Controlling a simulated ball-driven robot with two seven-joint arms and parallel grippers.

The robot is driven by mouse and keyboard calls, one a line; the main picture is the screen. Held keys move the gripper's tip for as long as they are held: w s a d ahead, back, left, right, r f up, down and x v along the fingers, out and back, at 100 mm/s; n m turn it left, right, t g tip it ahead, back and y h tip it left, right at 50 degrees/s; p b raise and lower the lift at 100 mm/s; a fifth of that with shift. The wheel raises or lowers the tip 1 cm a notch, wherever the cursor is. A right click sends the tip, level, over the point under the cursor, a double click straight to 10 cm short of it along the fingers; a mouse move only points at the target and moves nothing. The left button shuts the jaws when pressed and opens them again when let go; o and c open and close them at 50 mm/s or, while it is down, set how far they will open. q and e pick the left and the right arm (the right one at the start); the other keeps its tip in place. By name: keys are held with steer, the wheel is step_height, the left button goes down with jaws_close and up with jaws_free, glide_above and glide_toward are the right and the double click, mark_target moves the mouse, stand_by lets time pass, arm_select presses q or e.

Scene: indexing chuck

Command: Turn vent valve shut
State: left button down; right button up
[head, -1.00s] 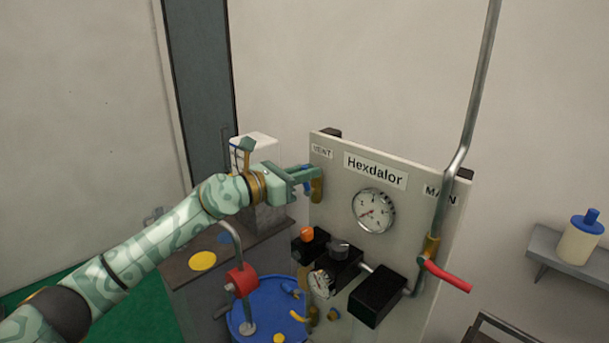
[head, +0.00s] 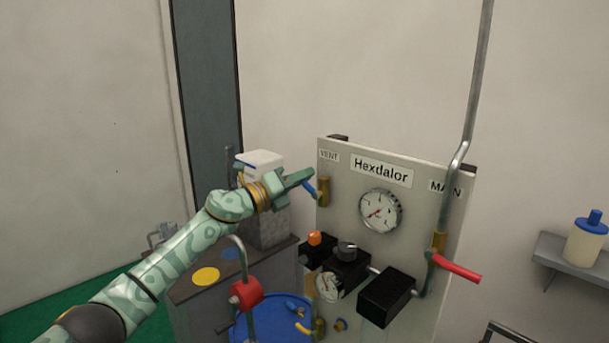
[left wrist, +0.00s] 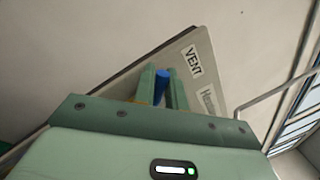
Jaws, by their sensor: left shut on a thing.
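The vent valve (head: 324,192) is a brass body on the left edge of the grey panel, under the VENT label (head: 329,156). Its blue handle (head: 311,188) sticks out to the left and slopes up toward my left gripper (head: 305,179). In the left wrist view the blue handle (left wrist: 161,86) lies between the two green fingers of my left gripper (left wrist: 162,88), which is shut on it. The brass body is mostly hidden in that view. My right gripper is not in view.
The grey panel (head: 345,225) carries a round gauge (head: 381,211), black boxes and a red-handled main valve (head: 455,267) with a tall pipe. A blue drum (head: 270,315) stands below. A white box (head: 262,165) is behind my left gripper. A bottle (head: 586,238) sits on the right shelf.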

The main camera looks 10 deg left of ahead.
arm_select(q)
steer(key=shift+w+a+f+n+t+y+p, duration=0.2)
steer(key=shift+f+n+t+y+p, duration=0.3)
steer(key=shift+n, duration=1.25)
steer(key=shift+w+a+f+n+t+y+p, duration=0.2)
steer(key=shift+f+n+p, duration=0.45)
steer(key=shift+n, duration=1.05)
steer(key=shift+a+f+n+t+y+p, duration=0.25)
steer(key=shift+f+n+t+p, duration=0.25)
steer(key=shift+n, duration=1.25)
steer(key=shift+f, duration=0.15)
steer(key=c, duration=1.5)
jaws_free()
steer(key=b+v, duration=0.2)
steer(key=v, duration=1.4)
steer(key=shift+a, duration=0.2)
